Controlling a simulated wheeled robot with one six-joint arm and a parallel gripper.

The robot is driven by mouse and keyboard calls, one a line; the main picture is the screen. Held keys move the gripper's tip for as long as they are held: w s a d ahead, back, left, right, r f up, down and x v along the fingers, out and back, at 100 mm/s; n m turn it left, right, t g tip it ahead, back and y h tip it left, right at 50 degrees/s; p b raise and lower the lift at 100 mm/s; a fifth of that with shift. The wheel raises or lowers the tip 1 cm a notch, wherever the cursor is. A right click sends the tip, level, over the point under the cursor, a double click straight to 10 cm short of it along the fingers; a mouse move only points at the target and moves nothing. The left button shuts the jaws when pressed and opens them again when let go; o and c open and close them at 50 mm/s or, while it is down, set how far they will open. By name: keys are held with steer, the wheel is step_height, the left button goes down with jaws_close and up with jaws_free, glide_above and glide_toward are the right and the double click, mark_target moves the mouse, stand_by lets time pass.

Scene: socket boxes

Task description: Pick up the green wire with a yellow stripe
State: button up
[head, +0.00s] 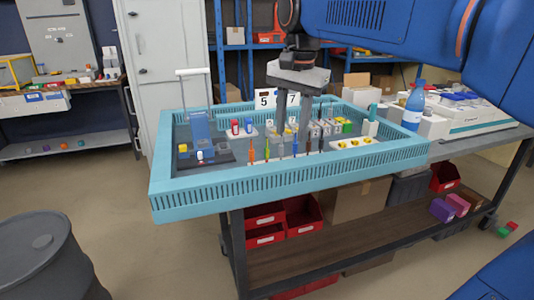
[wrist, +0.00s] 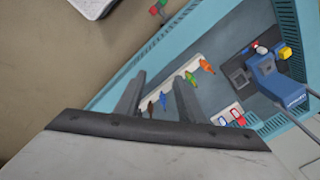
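A row of small upright wires stands along the near side of the blue tray (head: 290,180). The green wire with a yellow stripe (head: 267,149) seems to be the one just right of the orange wire (head: 251,150); its stripe is too small to make out clearly. In the wrist view the green wire (wrist: 190,78) lies between the orange wire (wrist: 206,66) and a blue wire (wrist: 163,100), just beyond the right finger. My gripper (head: 291,132) points down over the row, to the right of the green wire. Its fingers (wrist: 160,78) are apart, with nothing seen held between them.
A blue device (head: 200,128) stands at the tray's left. Red and blue pieces (head: 241,126) sit behind the row, a number sign (head: 277,99) farther back. Yellow pieces (head: 354,142) and a teal-capped bottle (head: 371,122) are to the right. The raised tray rim surrounds everything.

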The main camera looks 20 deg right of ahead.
mark_target(267, 148)
steer(key=w+a+r+m+g, duration=0.25)
steer(key=w+r+m, duration=0.3)
steer(key=w, duration=0.35)
steer(key=shift+n+t, duration=0.35)
steer(key=shift+t, duration=0.1)
steer(key=f, duration=1.1)
steer(key=shift+s+a, duration=0.1)
steer(key=shift+a, duration=0.15)
steer(key=shift+a+f, duration=0.2)
steer(key=shift+f, duration=2.4)
jaws_close()
